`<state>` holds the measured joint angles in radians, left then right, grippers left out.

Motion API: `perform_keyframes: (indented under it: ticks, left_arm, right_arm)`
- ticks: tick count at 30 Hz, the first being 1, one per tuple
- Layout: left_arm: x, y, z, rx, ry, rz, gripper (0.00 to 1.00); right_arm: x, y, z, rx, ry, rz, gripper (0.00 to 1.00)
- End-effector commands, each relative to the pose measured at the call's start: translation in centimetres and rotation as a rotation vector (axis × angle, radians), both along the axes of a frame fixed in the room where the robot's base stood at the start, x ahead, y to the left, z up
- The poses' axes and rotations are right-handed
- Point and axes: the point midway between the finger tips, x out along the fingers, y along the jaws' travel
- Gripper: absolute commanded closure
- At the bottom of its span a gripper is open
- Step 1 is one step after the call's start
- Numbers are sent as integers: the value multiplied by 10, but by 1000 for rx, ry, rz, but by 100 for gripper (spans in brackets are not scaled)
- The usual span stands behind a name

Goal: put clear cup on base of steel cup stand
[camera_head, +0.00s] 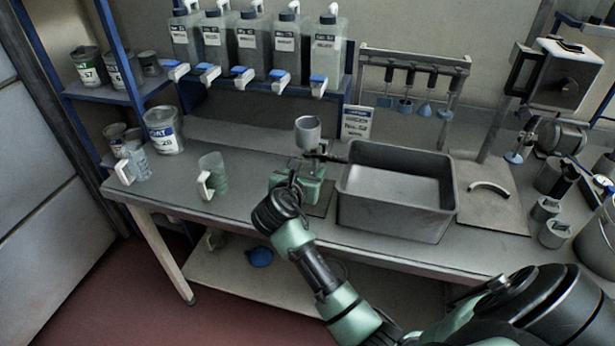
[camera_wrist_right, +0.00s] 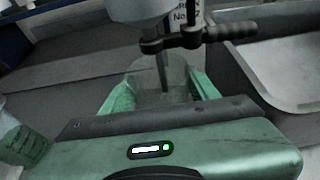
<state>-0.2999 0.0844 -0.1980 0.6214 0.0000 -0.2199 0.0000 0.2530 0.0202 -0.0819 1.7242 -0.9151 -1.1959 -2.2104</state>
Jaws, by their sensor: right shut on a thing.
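The steel cup stand (camera_head: 308,133) carries a grey cup at its top, left of the grey bin in the head view. Its dark base (camera_head: 325,204) shows partly, beside my right gripper (camera_head: 303,180). In the right wrist view, my right gripper (camera_wrist_right: 163,92) is shut on a clear cup (camera_wrist_right: 172,76), held between its two green fingers. The stand's grey cup (camera_wrist_right: 140,8) and side clamp are just above and beyond it. A thin rod shows through or behind the clear cup. I cannot tell whether the clear cup touches the base. My left gripper is out of view.
A deep grey bin (camera_head: 397,215) stands close to the right of the stand. A clear jug with a white handle (camera_head: 215,174) stands to the left, another (camera_head: 137,162) farther left. A labelled tin (camera_head: 163,131) is behind them. The bench between jug and gripper is clear.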

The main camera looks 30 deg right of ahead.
Motion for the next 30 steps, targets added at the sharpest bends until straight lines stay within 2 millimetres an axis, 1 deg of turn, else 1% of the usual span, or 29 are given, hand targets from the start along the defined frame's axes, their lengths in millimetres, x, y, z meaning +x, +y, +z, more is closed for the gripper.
perform_keyframes:
  ticks: [2, 6, 8, 12, 14, 24, 25, 26, 27, 30]
  left_arm:
    - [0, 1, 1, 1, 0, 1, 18]
    - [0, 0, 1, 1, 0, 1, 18]
    - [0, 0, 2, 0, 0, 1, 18]
    - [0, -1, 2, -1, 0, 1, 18]
    - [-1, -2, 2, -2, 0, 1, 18]
    - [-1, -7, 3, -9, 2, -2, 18]
    - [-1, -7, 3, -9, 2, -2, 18]
    - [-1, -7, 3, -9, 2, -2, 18]
    - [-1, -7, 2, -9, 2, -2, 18]
    - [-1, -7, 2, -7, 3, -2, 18]
  right_arm:
    - [6, -8, 1, -1, 0, -1, 79]
    - [9, -11, -3, 1, 1, 0, 79]
    - [9, -11, -9, 1, 2, 0, 79]
    - [9, -10, -29, 0, 4, 1, 79]
    - [9, -11, -35, 1, 2, 0, 79]
    - [9, -10, -38, 0, 0, 1, 79]
    - [9, -10, -38, 0, 0, 1, 37]
    - [9, -10, -38, 0, 0, 2, 29]
    - [9, -10, -38, 0, 0, 1, 18]
    - [9, -10, -38, 0, 0, 1, 18]
